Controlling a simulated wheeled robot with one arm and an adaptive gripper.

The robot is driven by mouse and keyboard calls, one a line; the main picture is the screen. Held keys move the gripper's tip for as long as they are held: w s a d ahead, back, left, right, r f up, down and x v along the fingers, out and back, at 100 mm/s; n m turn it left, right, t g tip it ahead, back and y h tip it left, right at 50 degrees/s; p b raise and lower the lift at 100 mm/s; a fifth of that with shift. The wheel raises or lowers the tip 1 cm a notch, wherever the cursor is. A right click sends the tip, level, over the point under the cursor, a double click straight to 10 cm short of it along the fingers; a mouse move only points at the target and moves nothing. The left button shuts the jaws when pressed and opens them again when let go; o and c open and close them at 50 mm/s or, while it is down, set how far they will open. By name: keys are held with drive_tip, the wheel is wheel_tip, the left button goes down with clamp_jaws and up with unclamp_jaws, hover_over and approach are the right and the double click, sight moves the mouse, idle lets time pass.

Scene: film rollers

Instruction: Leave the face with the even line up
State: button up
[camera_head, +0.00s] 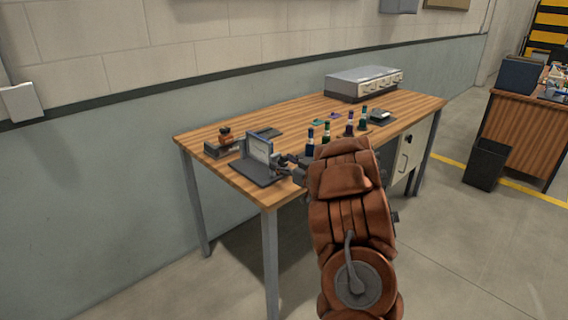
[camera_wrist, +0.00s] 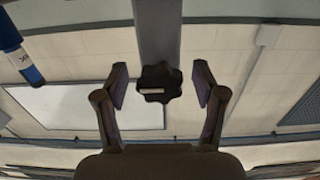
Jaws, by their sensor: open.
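My gripper (camera_head: 290,168) is at the stand's right side. In the wrist view my gripper (camera_wrist: 160,88) is open, its two fingers on either side of a dark lobed knob (camera_wrist: 158,74) with a small pale mark. A gap shows between the knob and each finger. A grey bar (camera_wrist: 158,30) runs behind the knob. A pale panel (camera_wrist: 70,106) also shows. I cannot make out a line on its face.
Several dark bottles with coloured bands (camera_head: 349,128) stand right of the stand; one blue bottle (camera_wrist: 20,55) shows in the wrist view. A small brown-handled item (camera_head: 223,140) is on the left. A grey instrument box (camera_head: 364,83) is at the back. Bare tabletop (camera_head: 205,130) lies at the left.

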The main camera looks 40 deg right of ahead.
drive_tip(key=shift+d, duration=0.1)
drive_tip(key=c, duration=1.2)
drive_tip(key=shift+o, duration=0.2)
drive_tip(key=shift+f+b, duration=0.1)
drive_tip(key=shift+b, duration=0.2)
drive_tip(key=shift+f+n+b, duration=0.1)
drive_tip(key=shift+n+b, duration=0.8)
drive_tip(key=shift+n, duration=0.2)
drive_tip(key=n+b, duration=0.5)
drive_tip(key=shift+s+f, duration=0.1)
drive_tip(key=n+b, duration=0.5)
drive_tip(key=n, duration=0.1)
drive_tip(key=shift+n+b, duration=0.3)
drive_tip(key=shift+b, duration=0.05)
drive_tip(key=shift+r+n+b, duration=0.15)
drive_tip(key=shift+n+b, duration=0.65)
drive_tip(key=shift+n, duration=0.2)
drive_tip(key=shift+r+n+b, duration=0.1)
drive_tip(key=shift+n+b, duration=0.7)
drive_tip(key=shift+n, duration=0.2)
